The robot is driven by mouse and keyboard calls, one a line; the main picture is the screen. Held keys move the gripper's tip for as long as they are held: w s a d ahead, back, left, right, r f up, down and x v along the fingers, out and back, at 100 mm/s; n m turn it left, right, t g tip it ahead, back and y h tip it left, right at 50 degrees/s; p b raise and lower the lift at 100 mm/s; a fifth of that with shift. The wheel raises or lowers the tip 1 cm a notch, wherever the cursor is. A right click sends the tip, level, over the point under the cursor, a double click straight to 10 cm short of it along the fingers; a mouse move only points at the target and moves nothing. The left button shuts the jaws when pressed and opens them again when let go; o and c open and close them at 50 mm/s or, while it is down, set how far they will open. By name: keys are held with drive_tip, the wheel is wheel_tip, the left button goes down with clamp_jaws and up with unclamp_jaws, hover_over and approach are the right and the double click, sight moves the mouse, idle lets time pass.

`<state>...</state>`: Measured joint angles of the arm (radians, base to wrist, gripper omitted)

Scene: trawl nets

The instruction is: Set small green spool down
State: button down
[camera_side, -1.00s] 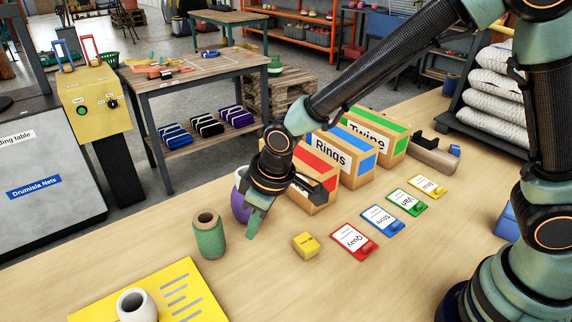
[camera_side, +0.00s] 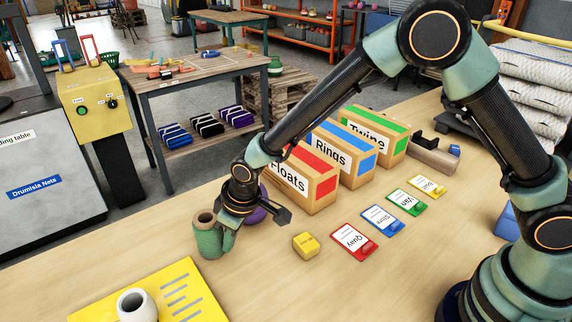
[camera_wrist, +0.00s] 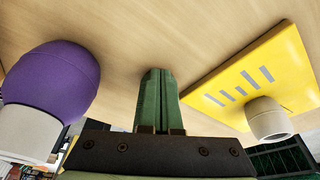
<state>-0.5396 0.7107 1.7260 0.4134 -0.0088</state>
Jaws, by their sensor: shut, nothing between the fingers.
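The small green spool (camera_side: 205,237) stands upright on the wooden table in the side view, its brown core showing at the top. My gripper (camera_side: 229,246) is shut and empty, with its green fingers pointing down close against the spool's right side. I cannot tell whether they touch it. In the wrist view my closed fingers (camera_wrist: 158,100) point out over bare table, and the spool cannot be made out there.
A purple round object (camera_side: 257,213) is partly hidden behind my gripper; it also shows in the wrist view (camera_wrist: 52,80). A yellow sheet (camera_side: 185,290) bears a white ring (camera_side: 136,305). A yellow block (camera_side: 306,245), coloured cards (camera_side: 354,242) and labelled boxes (camera_side: 305,190) stand to the right.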

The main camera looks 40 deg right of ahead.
sight(217, 236)
drive_tip(key=shift+w, duration=0.1)
drive_tip(key=shift+w+a, duration=0.65)
drive_tip(key=shift+w, duration=0.35)
drive_tip(key=shift+w+a, duration=0.65)
drive_tip(key=shift+w, duration=0.4)
drive_tip(key=shift+w+a, duration=0.65)
drive_tip(key=shift+w, duration=0.35)
drive_tip(key=shift+s, duration=0.1)
drive_tip(key=shift+s+d, duration=0.35)
drive_tip(key=shift+s, duration=0.1)
drive_tip(key=s, duration=0.1)
drive_tip(key=s+d, duration=0.1)
drive_tip(key=shift+s+d, duration=0.3)
drive_tip(key=v, duration=1)
drive_tip(key=s+d+r+m+t, duration=0.1)
drive_tip(key=s+d+r+m, duration=0.2)
drive_tip(key=d+r, duration=0.85)
drive_tip(key=s+d+r+m+t+h, duration=0.1)
drive_tip(key=s+d+m, duration=0.2)
drive_tip(key=s+d, duration=0.8)
drive_tip(key=d, duration=0.3)
drive_tip(key=shift+s+d+r+t+h, duration=0.2)
drive_tip(key=shift+s+r+t+h, duration=0.1)
drive_tip(key=shift+h, duration=0.1)
